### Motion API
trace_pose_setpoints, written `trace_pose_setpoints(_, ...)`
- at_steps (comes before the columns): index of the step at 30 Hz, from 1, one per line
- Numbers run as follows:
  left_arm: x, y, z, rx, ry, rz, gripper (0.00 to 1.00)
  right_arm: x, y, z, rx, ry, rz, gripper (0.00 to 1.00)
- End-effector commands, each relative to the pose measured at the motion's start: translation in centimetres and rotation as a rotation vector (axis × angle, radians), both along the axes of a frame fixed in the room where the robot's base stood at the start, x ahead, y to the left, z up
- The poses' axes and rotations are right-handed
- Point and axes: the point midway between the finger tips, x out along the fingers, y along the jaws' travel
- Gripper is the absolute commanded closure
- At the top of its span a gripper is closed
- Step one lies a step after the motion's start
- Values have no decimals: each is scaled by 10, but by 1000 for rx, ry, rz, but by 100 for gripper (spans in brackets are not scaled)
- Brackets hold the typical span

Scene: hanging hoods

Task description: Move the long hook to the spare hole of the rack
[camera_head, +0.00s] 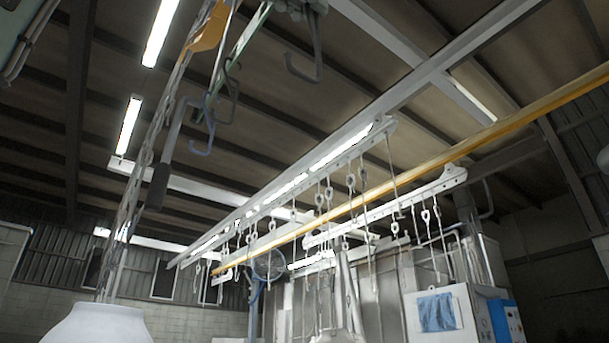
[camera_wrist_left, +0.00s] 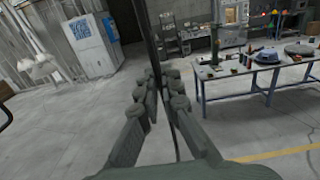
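My left gripper (camera_wrist_left: 163,98) has its dark grey fingers close together around a long dark rod (camera_wrist_left: 156,35), which looks like the shank of the long hook. In the head view a knobby grey shape at the top edge looks like this gripper (camera_head: 300,7), partly cut off. A long dark grey hook (camera_head: 317,45) hangs down from it, its lower end bent up to the left. The rack (camera_head: 378,132) is a pale beam with holes and several hanging hooks, farther off and lower in the picture. I cannot tell which hole is spare. My right gripper is not in view.
More dark hooks (camera_head: 208,125) hang at the upper left. A second pale rack (camera_head: 445,182) and a yellow rail (camera_head: 500,130) run beside the first. A cabinet (camera_wrist_left: 88,42) stands behind. A table (camera_wrist_left: 240,82) with tools stands at the right; the floor between is clear.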

Motion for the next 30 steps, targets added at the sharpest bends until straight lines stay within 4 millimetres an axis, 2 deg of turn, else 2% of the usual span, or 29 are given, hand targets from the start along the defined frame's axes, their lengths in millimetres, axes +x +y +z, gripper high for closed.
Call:
trace_pose_setpoints(9,-1,-1,13,0,0,-1,100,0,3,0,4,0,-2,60)
trace_pose_setpoints(18,-1,0,24,-1,-1,-1,100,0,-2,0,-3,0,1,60)
trace_pose_setpoints(30,0,0,26,-1,-1,0,100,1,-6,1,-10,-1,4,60)
